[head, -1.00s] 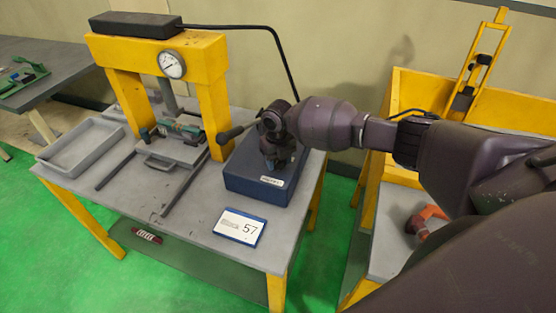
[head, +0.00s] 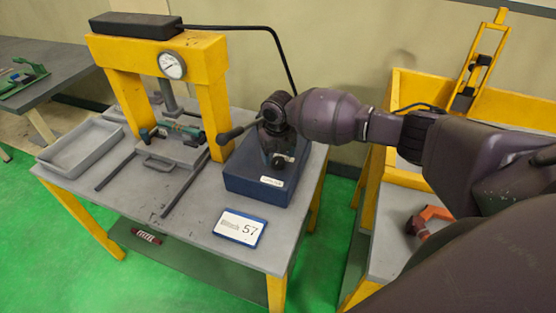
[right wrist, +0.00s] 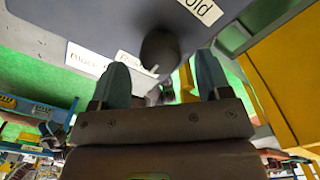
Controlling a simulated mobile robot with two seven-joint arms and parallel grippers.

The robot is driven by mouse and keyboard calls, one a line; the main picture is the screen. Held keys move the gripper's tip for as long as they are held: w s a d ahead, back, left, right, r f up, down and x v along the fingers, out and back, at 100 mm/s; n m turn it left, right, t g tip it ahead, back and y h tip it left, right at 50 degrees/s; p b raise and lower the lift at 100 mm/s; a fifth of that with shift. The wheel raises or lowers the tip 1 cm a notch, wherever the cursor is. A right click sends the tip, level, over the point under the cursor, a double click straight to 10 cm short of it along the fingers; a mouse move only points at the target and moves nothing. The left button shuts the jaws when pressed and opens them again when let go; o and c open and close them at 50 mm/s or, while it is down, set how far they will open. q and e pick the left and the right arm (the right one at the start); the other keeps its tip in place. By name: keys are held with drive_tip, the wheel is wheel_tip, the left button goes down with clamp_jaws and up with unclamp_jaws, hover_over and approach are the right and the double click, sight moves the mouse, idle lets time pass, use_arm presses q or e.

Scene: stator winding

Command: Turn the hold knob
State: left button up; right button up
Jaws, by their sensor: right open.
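The blue control box (head: 238,184) stands on the right part of the press table, with a white label (head: 272,181) on its front edge. My right gripper (head: 278,158) is at the top of this box, pointing down; its fingers are small and partly hidden in the head view. In the right wrist view its two teal fingertips (right wrist: 162,82) are apart. I cannot tell whether the fingers touch the knob. My left gripper is not in view.
A yellow press (head: 207,58) with a gauge (head: 172,65) stands left of the box. A dark-handled lever (head: 236,132) sticks out close to my right gripper.

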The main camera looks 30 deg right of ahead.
sight(278, 160)
wheel_tip(278, 160, up, 8)
drive_tip(key=shift+b, duration=0.3)
idle(0.5)
